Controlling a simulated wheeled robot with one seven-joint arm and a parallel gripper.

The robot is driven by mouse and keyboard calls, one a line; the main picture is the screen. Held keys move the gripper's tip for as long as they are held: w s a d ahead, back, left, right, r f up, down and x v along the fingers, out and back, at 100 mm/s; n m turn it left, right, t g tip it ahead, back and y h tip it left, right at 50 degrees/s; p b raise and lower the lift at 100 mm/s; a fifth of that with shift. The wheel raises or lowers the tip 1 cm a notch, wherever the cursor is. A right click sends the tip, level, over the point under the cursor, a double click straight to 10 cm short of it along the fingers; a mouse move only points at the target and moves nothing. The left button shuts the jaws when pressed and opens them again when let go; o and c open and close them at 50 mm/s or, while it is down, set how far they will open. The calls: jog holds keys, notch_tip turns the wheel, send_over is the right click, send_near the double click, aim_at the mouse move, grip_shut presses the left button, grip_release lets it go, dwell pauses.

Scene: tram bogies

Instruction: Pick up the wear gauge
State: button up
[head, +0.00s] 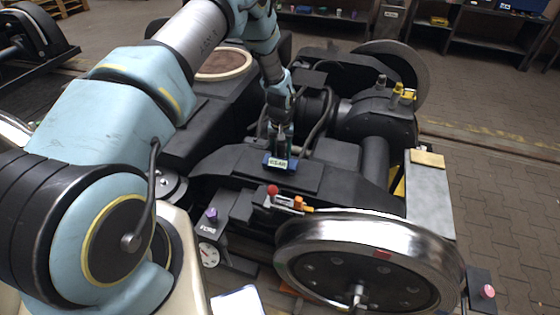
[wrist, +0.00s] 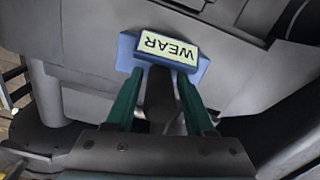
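The wear gauge is a blue block with a pale "WEAR" label (wrist: 168,47) in the wrist view, where the lettering reads upside down. It also shows in the head view (head: 277,163), on the dark bogie frame below my gripper (head: 281,143). In the wrist view, the two green fingers of my gripper (wrist: 159,76) reach to the gauge's near edge. They stand apart on either side of a dark upright part that adjoins the block, with narrow gaps at the tips. I see no clear grip on it. The underside of the gauge is hidden.
The black bogie frame (head: 262,176) surrounds the gauge. A shiny wheel (head: 370,262) stands in front and another wheel (head: 405,65) behind. A red knob (head: 272,190) and orange-tipped fittings (head: 298,203) sit close in front. Hoses (head: 325,122) run just right of my gripper.

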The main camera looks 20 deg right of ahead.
grip_shut()
jog(key=shift+r, duration=0.1)
dwell(0.5)
